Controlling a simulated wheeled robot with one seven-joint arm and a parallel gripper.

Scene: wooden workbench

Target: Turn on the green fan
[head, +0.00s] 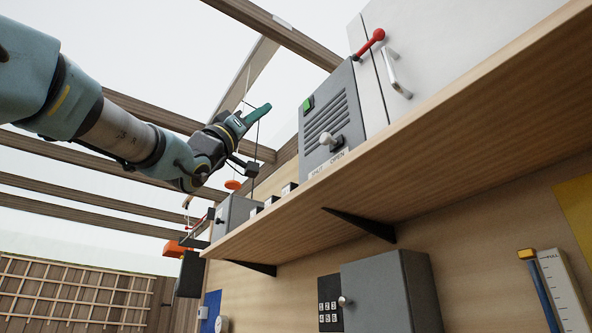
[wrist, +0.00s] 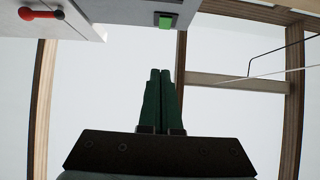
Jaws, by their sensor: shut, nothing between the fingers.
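No green fan is plainly in view. The green square also shows at the top of the wrist view (wrist: 166,22). My gripper (head: 268,107) has dark green fingers pressed together and empty. It is in the air left of the louvred box, apart from it. In the wrist view my gripper (wrist: 160,72) points toward the green square with a gap between.
The box has a pale-knobbed lever (head: 326,139) above an "OPEN" label. A red-tipped lever (head: 370,43) and a white cabinet (head: 430,45) are to the right. The shelf (head: 400,130) juts out below.

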